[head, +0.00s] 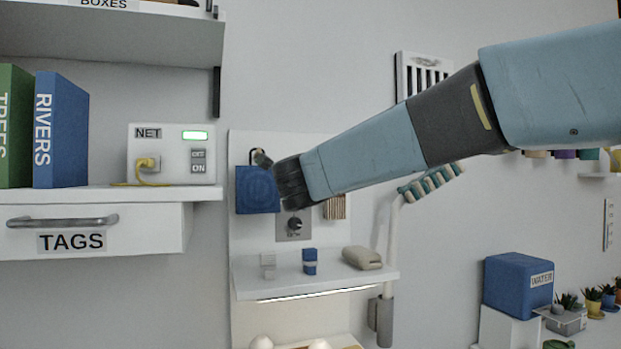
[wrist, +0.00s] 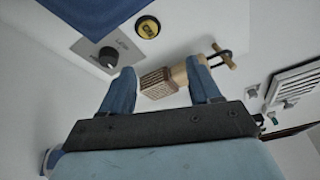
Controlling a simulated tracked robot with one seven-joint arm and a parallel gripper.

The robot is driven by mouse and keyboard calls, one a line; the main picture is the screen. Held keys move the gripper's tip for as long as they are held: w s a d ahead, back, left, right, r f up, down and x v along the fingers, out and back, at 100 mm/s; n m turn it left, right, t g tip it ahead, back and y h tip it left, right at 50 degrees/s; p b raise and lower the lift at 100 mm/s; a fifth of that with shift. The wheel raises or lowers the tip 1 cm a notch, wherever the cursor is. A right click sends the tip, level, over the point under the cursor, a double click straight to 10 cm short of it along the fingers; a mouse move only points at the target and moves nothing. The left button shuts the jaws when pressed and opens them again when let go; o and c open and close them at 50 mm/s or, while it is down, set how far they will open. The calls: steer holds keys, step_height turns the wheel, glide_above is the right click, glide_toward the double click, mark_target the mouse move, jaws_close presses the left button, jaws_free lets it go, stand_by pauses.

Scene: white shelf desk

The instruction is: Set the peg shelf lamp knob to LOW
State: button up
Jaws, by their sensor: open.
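The peg shelf (head: 240,225) is a white panel with a small ledge. Its dark lamp knob (head: 295,225) sits on a grey plate, just below my gripper (head: 276,180) in the head view. In the wrist view the knob (wrist: 107,58) is left of my left finger, with nothing touching it. A light strip (head: 318,293) under the ledge glows white.
A blue hanging item (head: 257,195) is close by the gripper. A wooden brush (wrist: 160,82) on a peg shows between and beyond the fingers. A yellow-and-black round piece (wrist: 147,27) is near the knob. The ledge holds a blue item (head: 310,262) and a beige object (head: 362,257).

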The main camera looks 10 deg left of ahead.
steer(key=shift+s+d+r, duration=0.4)
steer(key=shift+s+d, duration=0.05)
steer(key=shift+s, duration=0.3)
steer(key=shift+s+d+r, duration=0.35)
steer(key=shift+s+d, duration=0.15)
steer(key=shift+s, duration=0.3)
steer(key=shift+s+d+r, duration=0.4)
steer(key=shift+s+d, duration=0.05)
steer(key=shift+s, duration=0.3)
